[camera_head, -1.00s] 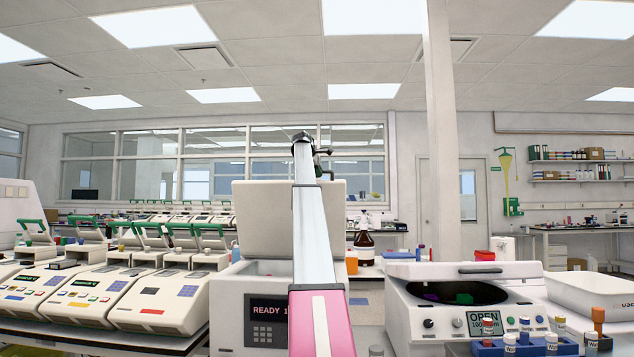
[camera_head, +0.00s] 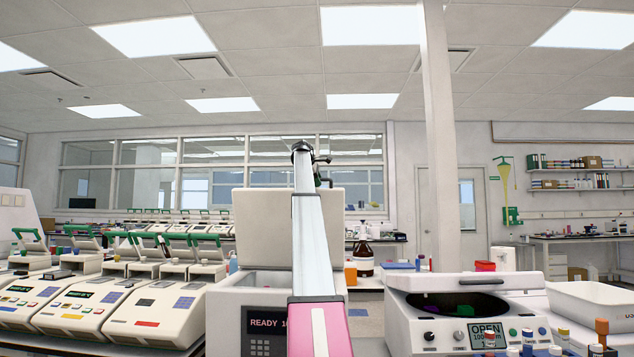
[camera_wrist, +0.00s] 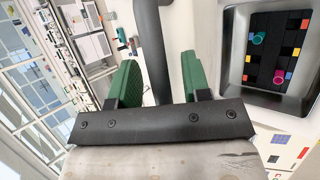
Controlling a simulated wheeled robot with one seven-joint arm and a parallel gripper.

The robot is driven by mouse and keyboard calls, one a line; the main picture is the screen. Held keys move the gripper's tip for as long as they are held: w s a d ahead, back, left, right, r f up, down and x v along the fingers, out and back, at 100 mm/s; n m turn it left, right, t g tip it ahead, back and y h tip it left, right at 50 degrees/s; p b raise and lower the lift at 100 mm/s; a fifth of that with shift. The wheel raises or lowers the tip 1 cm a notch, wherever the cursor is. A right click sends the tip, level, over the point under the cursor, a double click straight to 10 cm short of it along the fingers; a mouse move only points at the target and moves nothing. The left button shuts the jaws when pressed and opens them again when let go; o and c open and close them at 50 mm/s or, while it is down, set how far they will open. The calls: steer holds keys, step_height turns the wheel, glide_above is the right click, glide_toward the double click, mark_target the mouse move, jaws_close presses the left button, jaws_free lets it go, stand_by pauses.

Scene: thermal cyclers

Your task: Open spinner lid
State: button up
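A white box-shaped machine (camera_head: 222,315) with a dark READY panel stands in the middle of the head view. Its pale lid (camera_head: 260,225) stands raised at the back, partly hidden by my arm. My gripper (camera_wrist: 158,60), with green fingers, is open in the wrist view. A dark bar-like handle (camera_wrist: 152,45) passes between the fingers, with a visible gap on its right side. The machine's well (camera_wrist: 236,60) appears at the right of the wrist view, with coloured squares and small tubes inside.
A white centrifuge (camera_head: 400,318) with an OPEN screen and uncovered round bowl stands at the right. Small bottles (camera_head: 527,338) stand before it, and a white tub (camera_head: 590,300) is beside it. Several thermal cyclers (camera_head: 155,315) line the left bench. A brown bottle (camera_head: 363,258) stands behind.

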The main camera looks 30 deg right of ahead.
steer(key=shift+a, duration=0.1)
steer(key=v, duration=1)
steer(key=shift+a+r, duration=0.2)
steer(key=shift+r, duration=0.05)
steer(key=shift+s, duration=0.15)
